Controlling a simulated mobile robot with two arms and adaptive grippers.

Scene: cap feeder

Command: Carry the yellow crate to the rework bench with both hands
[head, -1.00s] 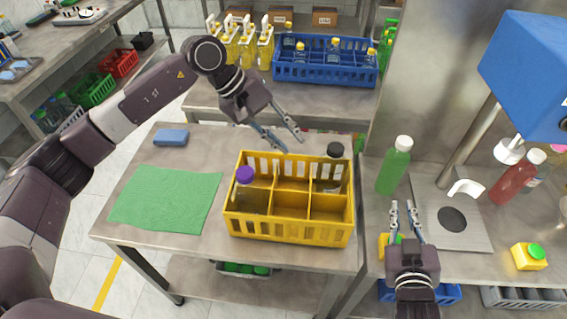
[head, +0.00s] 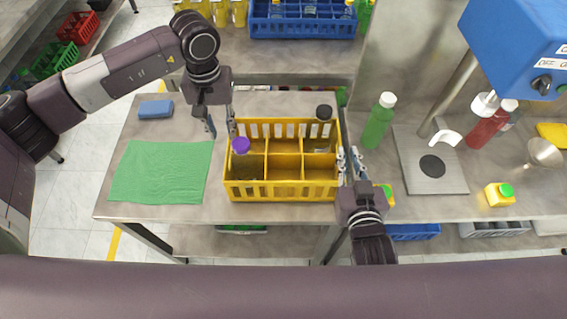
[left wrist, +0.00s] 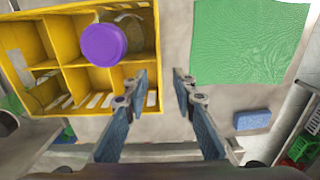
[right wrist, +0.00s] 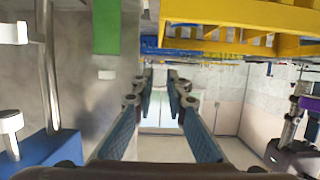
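The yellow crate (head: 282,189) stands upright on a grey table. My left gripper (head: 219,127) is open beside the crate's left end. In the left wrist view the crate (left wrist: 72,78) lies left of the open fingers (left wrist: 161,76), one fingertip overlapping its edge. My right gripper (head: 349,165) is open beside the crate's right end. In the right wrist view the crate (right wrist: 245,14) is above and right of the empty fingers (right wrist: 160,76). Contact is unclear.
A green cloth (head: 162,172) and a blue sponge (head: 156,109) lie left of the crate. A green bottle (head: 379,121) and a blue machine (head: 515,45) stand on the right counter. A blue crate (head: 303,27) sits on the bench behind.

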